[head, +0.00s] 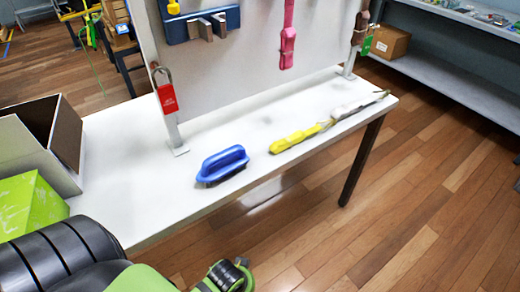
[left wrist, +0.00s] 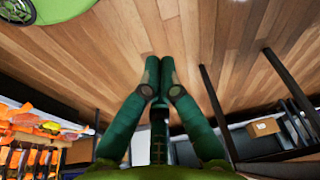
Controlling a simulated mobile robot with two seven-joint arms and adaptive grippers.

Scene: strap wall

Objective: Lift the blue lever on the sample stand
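A blue fixture (head: 199,22) with grey blocks is on the upright white panel, cut off by the top edge of the head view. I cannot tell whether it has a lever or is the sample stand. A blue brush-like piece with a handle (head: 222,164) lies on the white table below the panel. My left gripper (left wrist: 158,82) shows in the left wrist view with its fingertips together and nothing visible between them. It faces wooden floor, away from these blue things. My right gripper is not in view.
A white table (head: 240,195) carries the panel (head: 235,80). On it lie a yellow-and-white tool (head: 300,136) and an open box (head: 65,135) with a green box (head: 30,205). A red padlock (head: 167,97) and a pink strap (head: 288,40) hang at the panel. Floor at right is clear.

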